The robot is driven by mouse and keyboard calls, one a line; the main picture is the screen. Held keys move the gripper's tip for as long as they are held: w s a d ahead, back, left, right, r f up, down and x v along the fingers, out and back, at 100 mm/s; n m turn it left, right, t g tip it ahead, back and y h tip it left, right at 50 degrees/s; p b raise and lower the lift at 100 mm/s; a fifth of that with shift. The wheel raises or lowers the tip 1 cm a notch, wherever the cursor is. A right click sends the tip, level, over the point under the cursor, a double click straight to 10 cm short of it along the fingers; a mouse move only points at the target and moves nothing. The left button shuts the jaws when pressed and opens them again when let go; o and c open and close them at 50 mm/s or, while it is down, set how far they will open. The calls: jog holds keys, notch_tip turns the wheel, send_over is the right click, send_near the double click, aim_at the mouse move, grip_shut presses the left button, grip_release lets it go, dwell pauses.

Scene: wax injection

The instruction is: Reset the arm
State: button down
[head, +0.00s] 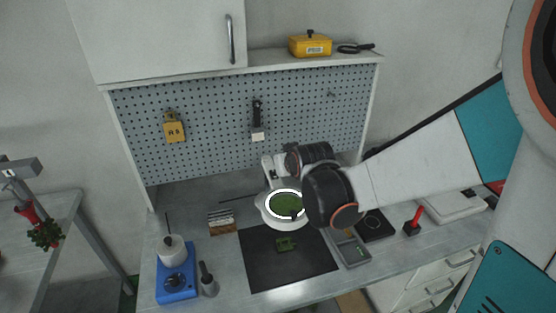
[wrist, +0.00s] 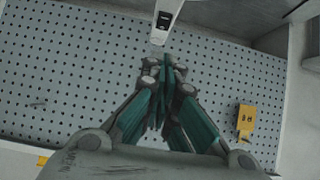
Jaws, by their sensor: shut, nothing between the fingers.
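My arm, white with teal panels and dark joints, reaches in from the right in the head view. Its dark end joints hang over the bench beside the white ring-shaped magnifier (head: 265,211). My gripper shows in the wrist view (wrist: 165,62), with its dark and teal fingers drawn together and nothing between them. It is in front of the pegboard (wrist: 75,75) and apart from the bench objects. In the head view I cannot make out the fingers, hidden behind the arm's end.
The bench holds a blue heater with a white pot (head: 177,285), a dark mat (head: 300,270) with a green piece (head: 286,244), a grey tray (head: 352,251) and a red-handled tool (head: 414,220). A yellow tag (head: 174,128) hangs on the pegboard. A shelf carries a yellow box (head: 310,45).

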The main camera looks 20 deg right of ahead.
jog(key=s+f+g+b, duration=0.1)
jog(key=s+g+b, duration=0.2)
jog(key=s, duration=2.3)
jog(key=b, duration=0.4)
jog(key=shift+f+g, duration=0.3)
jog(key=shift+f, duration=0.1)
